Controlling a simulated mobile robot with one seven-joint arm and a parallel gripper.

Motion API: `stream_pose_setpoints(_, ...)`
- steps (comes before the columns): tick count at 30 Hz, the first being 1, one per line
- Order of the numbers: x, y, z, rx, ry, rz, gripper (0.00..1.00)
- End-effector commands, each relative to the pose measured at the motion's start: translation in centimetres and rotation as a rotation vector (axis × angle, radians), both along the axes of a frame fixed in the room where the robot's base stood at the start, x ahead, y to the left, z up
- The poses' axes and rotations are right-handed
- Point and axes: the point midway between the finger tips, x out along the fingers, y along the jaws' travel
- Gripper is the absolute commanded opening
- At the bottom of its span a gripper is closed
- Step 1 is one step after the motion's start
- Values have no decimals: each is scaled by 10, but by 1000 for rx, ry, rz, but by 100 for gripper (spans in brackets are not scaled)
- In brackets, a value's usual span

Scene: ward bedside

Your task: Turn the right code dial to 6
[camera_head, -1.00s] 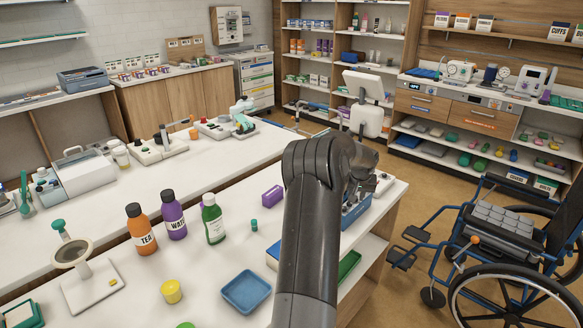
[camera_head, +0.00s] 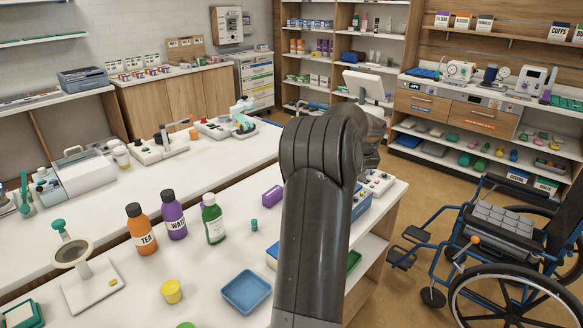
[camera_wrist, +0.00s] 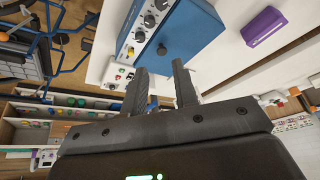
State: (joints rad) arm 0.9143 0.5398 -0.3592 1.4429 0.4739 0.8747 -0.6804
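A blue box (camera_wrist: 190,35) with a row of small round dials shows at the top of the wrist view. One dial (camera_wrist: 139,36) lies nearest my fingers, another (camera_wrist: 149,20) lies beyond it, and more sit at the top edge. Their numbers are too small to read, and I cannot tell which is the right code dial. A darker round knob (camera_wrist: 162,49) is on the blue face. My gripper (camera_wrist: 160,68) is open and empty, its fingertips pointing toward the box and apparently apart from it. In the head view, my arm hides most of the blue box (camera_head: 362,204) and my gripper.
A purple block (camera_head: 272,196) stands left of the box on the white table. A small white panel with red buttons (camera_head: 378,182) is behind the box. Bottles (camera_head: 212,222) and a blue tray (camera_head: 246,291) stand farther left. A wheelchair (camera_head: 500,240) is on the right.

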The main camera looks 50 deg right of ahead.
Motion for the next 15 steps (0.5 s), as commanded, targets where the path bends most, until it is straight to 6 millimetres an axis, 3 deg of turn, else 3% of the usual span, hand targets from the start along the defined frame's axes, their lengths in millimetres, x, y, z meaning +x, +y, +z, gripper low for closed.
stream_pose_setpoints(15, 48, 84, 41, 19, -36, 76, 27)
